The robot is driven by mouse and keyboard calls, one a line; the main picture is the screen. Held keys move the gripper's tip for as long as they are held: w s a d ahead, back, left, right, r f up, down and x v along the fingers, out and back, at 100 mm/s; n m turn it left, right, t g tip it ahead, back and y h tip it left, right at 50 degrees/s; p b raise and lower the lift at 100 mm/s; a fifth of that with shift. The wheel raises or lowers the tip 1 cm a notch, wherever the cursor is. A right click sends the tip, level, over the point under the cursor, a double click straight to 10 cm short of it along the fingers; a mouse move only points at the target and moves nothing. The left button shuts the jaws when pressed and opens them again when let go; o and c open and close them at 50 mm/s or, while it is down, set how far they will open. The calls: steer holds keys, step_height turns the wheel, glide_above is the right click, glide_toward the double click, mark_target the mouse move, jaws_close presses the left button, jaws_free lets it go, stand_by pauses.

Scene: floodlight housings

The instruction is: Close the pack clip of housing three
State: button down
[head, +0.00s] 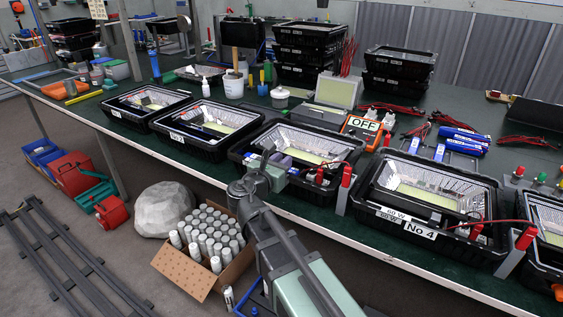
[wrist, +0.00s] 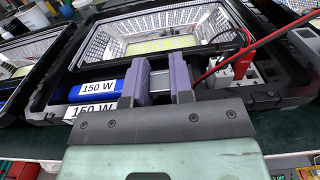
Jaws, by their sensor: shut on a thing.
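Housing three is the black tray with a reflective inner liner (head: 333,142), in the middle of the row in the head view. It also fills the wrist view, with its black front rim (wrist: 60,112) nearest me. A blue pack (wrist: 97,90) labelled 150 W lies in its front compartment, left of my fingers. My gripper (wrist: 164,82) has two purple fingers reaching over the front rim. They are shut on a grey piece (wrist: 160,77) beside the pack, apparently the pack clip; the fingers hide much of it. In the head view my gripper (head: 291,160) is at the housing's front edge.
A white connector block (wrist: 243,75) with a red plug (wrist: 243,62) and red lead sits right of my fingers. Housing No 4 (head: 405,221) stands to the right, other housings to the left. A box of cans (head: 172,268) is on the floor.

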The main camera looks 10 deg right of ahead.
mark_target(291, 168)
steer(key=shift+r, duration=0.15)
steer(key=g+y+p, duration=0.1)
steer(key=p, duration=0.3)
steer(key=shift+w+d+r+g+y, duration=0.35)
steer(key=shift+w+d+g+y, duration=0.05)
steer(key=g+y+p, duration=0.1)
steer(key=p, duration=0.1)
steer(key=w+d+y+p, duration=0.1)
steer(key=p, duration=0.1)
steer(key=shift+g, duration=0.4)
steer(key=g+y+p, duration=0.1)
steer(key=w+d+f+g+y+p, duration=0.1)
steer(key=p, duration=0.1)
steer(key=shift+g+y+p, duration=0.3)
steer(key=shift+w+d+f+g+y+p, duration=0.25)
steer(key=shift+f+g+y+p, duration=0.2)
steer(key=shift+g+y, duration=0.2)
steer(key=shift+w+d+f+g+y+p, duration=0.2)
steer(key=shift+f+g+y+p, duration=0.1)
steer(key=shift+g+y+p, duration=0.25)
